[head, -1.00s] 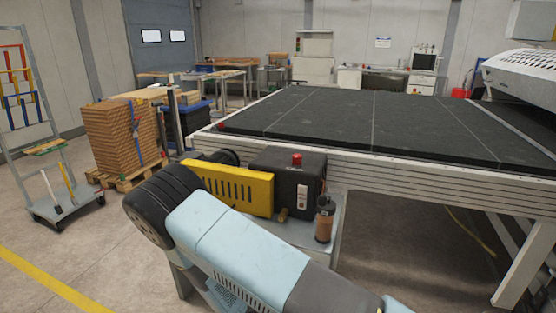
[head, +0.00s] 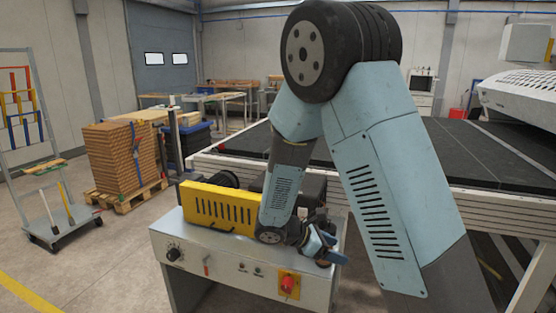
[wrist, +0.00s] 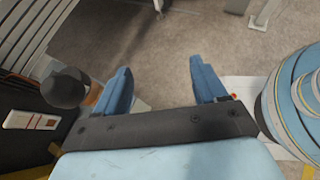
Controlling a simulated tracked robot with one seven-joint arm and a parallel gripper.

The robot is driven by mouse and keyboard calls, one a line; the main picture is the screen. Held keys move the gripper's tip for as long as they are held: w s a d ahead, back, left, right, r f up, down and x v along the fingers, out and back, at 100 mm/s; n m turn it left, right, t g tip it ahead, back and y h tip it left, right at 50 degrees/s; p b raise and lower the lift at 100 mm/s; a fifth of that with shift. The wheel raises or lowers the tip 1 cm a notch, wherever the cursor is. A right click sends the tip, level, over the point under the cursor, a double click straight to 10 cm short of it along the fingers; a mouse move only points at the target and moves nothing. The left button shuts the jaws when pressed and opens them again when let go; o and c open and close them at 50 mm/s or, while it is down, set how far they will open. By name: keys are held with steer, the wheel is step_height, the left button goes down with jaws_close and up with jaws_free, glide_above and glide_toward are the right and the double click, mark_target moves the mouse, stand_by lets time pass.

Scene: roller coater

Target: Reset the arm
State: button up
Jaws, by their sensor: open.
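My arm is raised and folded in the head view, with its large elbow joint high in the middle and its forearm hanging down. My gripper (head: 327,250) hangs low over the right part of the grey machine bench (head: 212,256). In the wrist view my gripper (wrist: 160,72) has its two blue fingers spread apart with nothing between them. My arm hides much of the dark box (head: 310,187) on the bench.
A yellow slotted guard (head: 215,207) stands on the bench, left of my forearm. A red switch (head: 288,284) is on the bench's front panel. The large black-topped table (head: 450,150) lies behind. A stacked pallet (head: 115,158) and a wheeled rack (head: 55,215) stand left, with open floor around them.

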steer(key=s+d+r+m+t+y, duration=0.1)
steer(key=s+d+r+m+y, duration=0.1)
steer(key=s+r+m, duration=0.4)
steer(key=s+d+r+m+t+y, duration=0.1)
steer(key=s+d+r+m+y, duration=0.2)
steer(key=r, duration=0.7)
steer(key=s+d+r+m+t+y, duration=0.1)
steer(key=s+d+r+m+y, duration=0.2)
steer(key=s+r+m+y, duration=0.3)
steer(key=shift+s+r+m, duration=1.2)
steer(key=shift+s+m, duration=1.3)
steer(key=shift+s, duration=0.45)
